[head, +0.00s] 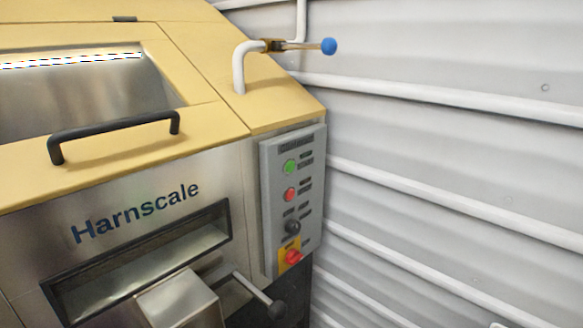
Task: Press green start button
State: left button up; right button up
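The green start button (290,166) is a round green button near the top of a grey control panel (269,205) on the right side of the machine front. A red button (290,194) sits just below it. A black knob (292,227) is lower down, and a red button on a yellow plate (292,257) is at the panel's bottom. Nothing covers the green button. Neither of my grippers is in the head view.
The hopper machine (138,217) has a yellow top with a black handle (115,131). A lever with a black end (262,297) sticks out below the panel. A white pipe with a blue-knobbed valve (328,46) stands above. A corrugated wall (450,180) is at right.

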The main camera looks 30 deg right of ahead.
grip_shut()
dwell(1.3)
